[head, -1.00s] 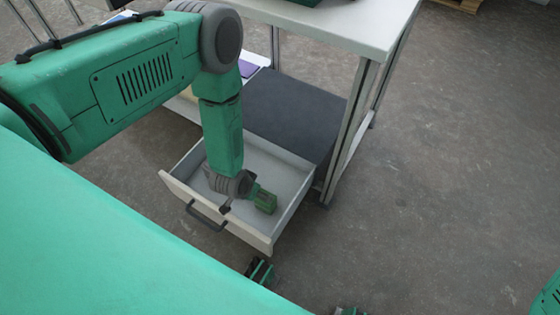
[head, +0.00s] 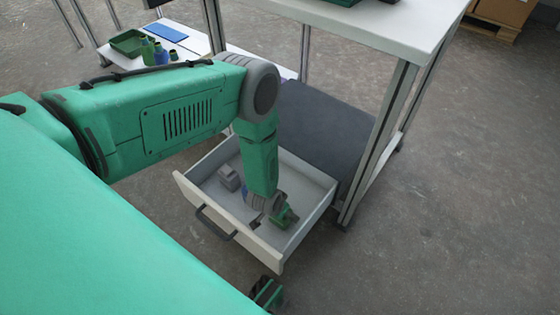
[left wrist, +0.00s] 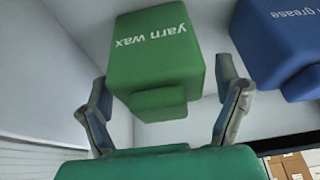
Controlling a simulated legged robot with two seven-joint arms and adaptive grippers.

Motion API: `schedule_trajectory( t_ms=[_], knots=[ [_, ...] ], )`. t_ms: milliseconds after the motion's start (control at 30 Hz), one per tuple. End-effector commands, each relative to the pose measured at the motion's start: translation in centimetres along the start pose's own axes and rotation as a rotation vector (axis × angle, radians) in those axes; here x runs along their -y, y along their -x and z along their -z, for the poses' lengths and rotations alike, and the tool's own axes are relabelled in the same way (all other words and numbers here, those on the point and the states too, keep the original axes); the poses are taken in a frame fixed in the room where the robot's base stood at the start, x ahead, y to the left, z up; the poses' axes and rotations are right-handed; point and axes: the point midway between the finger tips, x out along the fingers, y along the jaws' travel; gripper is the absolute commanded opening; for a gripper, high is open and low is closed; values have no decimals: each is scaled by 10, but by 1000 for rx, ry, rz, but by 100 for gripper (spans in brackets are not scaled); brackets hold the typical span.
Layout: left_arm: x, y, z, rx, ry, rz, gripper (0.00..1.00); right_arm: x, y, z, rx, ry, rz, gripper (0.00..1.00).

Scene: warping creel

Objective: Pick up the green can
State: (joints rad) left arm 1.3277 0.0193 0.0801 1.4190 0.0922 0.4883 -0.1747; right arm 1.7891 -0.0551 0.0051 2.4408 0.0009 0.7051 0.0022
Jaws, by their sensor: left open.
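The green can (left wrist: 155,55), labelled "yarn wax", fills the middle of the left wrist view. My left gripper (left wrist: 165,80) is open, with one finger on each side of it and the can between them. I cannot tell whether a finger touches it. In the head view my left gripper (head: 280,212) is low inside the open drawer (head: 228,225), where I cannot clearly tell the can from the gripper's green parts.
A blue can (left wrist: 283,45) labelled "grease" stands close to the right finger. A grey block (head: 228,177) lies in the drawer. A white worktable (head: 385,30) rises behind. A green tray (head: 127,42) and several bottles stand on a shelf at the back left. Floor at right is clear.

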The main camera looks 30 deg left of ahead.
Motion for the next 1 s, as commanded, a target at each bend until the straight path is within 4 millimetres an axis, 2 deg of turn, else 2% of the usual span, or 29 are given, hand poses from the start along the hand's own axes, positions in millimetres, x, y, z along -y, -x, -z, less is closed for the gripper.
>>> schedule_trajectory(
  t_ms=[133,167,300,333,367,667,767,1000],
  knots=[
    [0,1,1,-1,1,-2,84,0,1,0,0,-1,-1,80],
    [1,1,1,-1,1,-2,81,0,1,0,0,-1,-1,80],
    [1,1,1,-1,2,-3,32,0,1,0,0,-1,0,80],
    [1,1,1,-1,3,-3,21,0,1,0,0,-1,0,80],
    [1,0,0,0,3,-3,17,0,1,0,0,-1,0,80],
    [2,4,1,2,1,0,17,0,4,0,0,-1,0,80],
    [2,17,7,2,1,-1,17,0,12,1,0,-1,0,80],
    [1,64,28,-2,0,-2,17,0,38,2,-1,-1,0,80]
  ],
)
